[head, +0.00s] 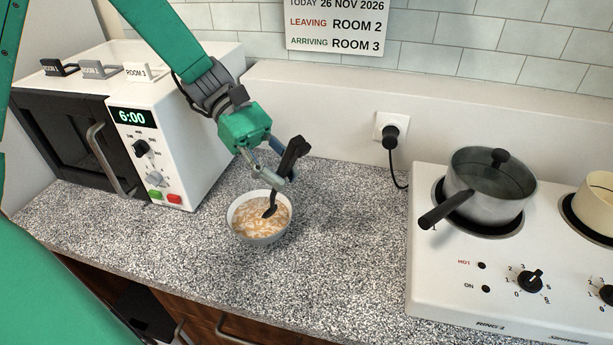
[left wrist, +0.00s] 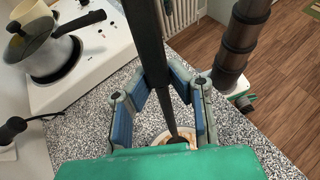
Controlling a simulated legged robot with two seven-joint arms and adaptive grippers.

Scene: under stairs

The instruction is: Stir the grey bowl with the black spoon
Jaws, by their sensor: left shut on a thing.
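The grey bowl (head: 233,232) stands on the speckled worktop and holds a pale, streaked mixture. A part of its rim also shows in the left wrist view (left wrist: 160,139), mostly hidden by my gripper. My left gripper (head: 271,177) is above the bowl and shut on the black spoon (head: 291,155). The spoon is tilted, with its handle up to the right and its lower end (head: 270,211) in the mixture. In the left wrist view the spoon (left wrist: 145,40) runs down between the fingers (left wrist: 164,112) toward the bowl. My right gripper is not clearly seen.
A white microwave (head: 190,150) stands left of the bowl. A white hob (head: 440,260) on the right carries a lidded saucepan (head: 487,190) with its handle toward the bowl. A black plug (head: 390,133) sits in the wall socket. Worktop (head: 345,225) between bowl and hob is clear.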

